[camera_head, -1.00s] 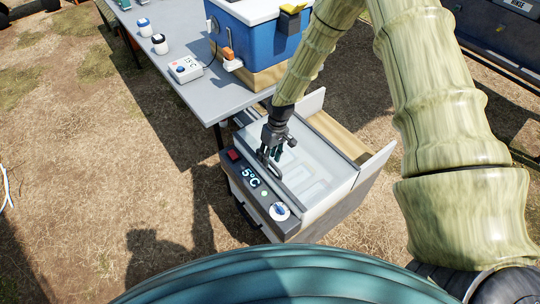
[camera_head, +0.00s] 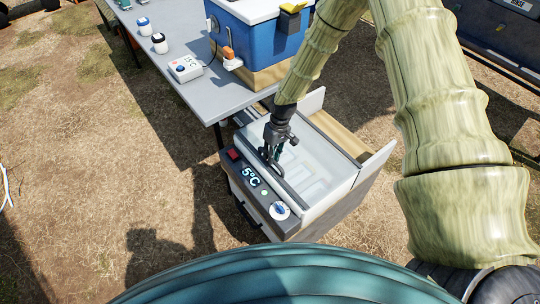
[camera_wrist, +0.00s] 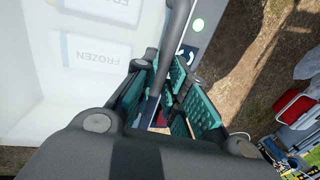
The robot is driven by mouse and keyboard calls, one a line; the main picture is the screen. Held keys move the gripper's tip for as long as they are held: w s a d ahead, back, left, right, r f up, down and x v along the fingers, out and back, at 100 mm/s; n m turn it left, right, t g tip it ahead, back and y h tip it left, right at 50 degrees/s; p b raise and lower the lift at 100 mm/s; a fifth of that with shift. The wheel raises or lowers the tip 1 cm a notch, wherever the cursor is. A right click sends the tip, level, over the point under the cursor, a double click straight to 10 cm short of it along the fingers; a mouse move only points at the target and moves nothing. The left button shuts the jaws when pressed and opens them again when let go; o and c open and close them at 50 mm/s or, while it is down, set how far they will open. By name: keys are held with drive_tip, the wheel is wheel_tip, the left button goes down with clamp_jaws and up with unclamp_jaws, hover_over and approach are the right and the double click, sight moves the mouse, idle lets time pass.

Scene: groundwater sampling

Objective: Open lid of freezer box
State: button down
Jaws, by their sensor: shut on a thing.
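The freezer box (camera_head: 330,215) is a pale grey chest with a dark front panel (camera_head: 254,184) that reads 5°C. Its pale, see-through-looking lid (camera_head: 318,160) lies over the top. A dark bar handle (camera_head: 284,184) runs along the lid's front edge and also shows in the wrist view (camera_wrist: 178,32). My gripper (camera_head: 269,155) comes down from above onto the handle. In the wrist view, its green-padded fingers (camera_wrist: 168,105) are shut around the bar. White packs marked FROZEN (camera_wrist: 98,55) show beside the handle. The fingers partly hide the gripped section.
A grey table (camera_head: 190,85) stands behind the box, with a blue cooler (camera_head: 260,42), a small control unit (camera_head: 185,68) and two small jars (camera_head: 160,43) on it. Bare dry ground (camera_head: 100,200) lies to the left.

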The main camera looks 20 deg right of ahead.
drive_tip(key=b, duration=0.3)
hover_over(316, 135)
drive_tip(key=shift+s+d, duration=0.1)
drive_tip(key=c, duration=1.5)
unclamp_jaws()
drive_tip(key=shift+o, duration=0.2)
wheel_tip(316, 135, up, 12)
drive_tip(key=d, duration=0.2)
drive_tip(key=shift+w+f, duration=0.15)
drive_tip(key=shift+w, duration=0.3)
drive_tip(key=shift+d, duration=0.1)
